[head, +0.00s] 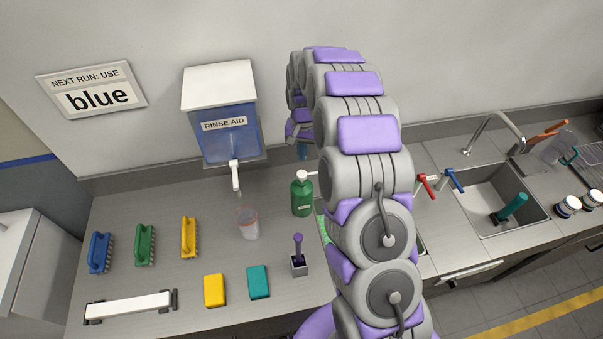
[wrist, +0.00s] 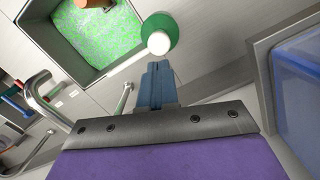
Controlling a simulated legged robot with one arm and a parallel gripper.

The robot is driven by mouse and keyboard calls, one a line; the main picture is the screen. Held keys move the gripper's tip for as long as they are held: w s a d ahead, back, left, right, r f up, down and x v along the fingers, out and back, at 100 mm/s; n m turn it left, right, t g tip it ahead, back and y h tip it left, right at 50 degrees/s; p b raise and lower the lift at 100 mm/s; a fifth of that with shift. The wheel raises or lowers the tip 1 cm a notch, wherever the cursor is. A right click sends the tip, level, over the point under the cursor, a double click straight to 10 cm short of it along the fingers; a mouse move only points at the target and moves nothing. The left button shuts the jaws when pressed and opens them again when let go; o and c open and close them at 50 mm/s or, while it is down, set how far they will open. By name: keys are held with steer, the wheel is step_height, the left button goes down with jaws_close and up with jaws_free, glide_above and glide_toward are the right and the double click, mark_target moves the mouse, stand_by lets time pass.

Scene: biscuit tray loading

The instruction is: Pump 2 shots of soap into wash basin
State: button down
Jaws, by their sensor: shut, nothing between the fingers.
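The green soap bottle (head: 302,198) stands upright on the counter with its white pump head on top. In the wrist view the bottle (wrist: 168,24) lies just beyond my fingertips, its white pump top facing the camera. My gripper (wrist: 156,65) has its blue fingers pressed together, empty, pointing toward the pump head; whether they touch it is unclear. In the head view my gripper (head: 303,151) is above and behind the bottle. The wash basin (wrist: 47,32), with green speckled contents, is at upper left in the wrist view. My arm mostly hides it in the head view.
A rinse aid dispenser (head: 225,138) hangs on the wall left of the bottle, above a clear cup (head: 247,224). Brushes, sponges and a small holder (head: 299,266) occupy the left counter. A second sink (head: 483,192) with taps lies right. A sign reads "blue".

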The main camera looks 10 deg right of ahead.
mark_target(302, 171)
steer(key=shift+s+a+f, duration=0.1)
steer(key=shift+s+f, duration=0.05)
steer(key=shift+f, duration=1.2)
steer(key=shift+s+f, duration=0.1)
steer(key=shift+f, duration=1.25)
step_height(302, 171, down, 2)
steer(key=shift+f+b, duration=0.1)
steer(key=shift+b, duration=0.55)
steer(key=w, duration=0.1)
steer(key=w+d+r, duration=0.1)
steer(key=w, duration=0.1)
steer(key=shift+d+r, duration=0.1)
steer(key=shift+s, duration=0.1)
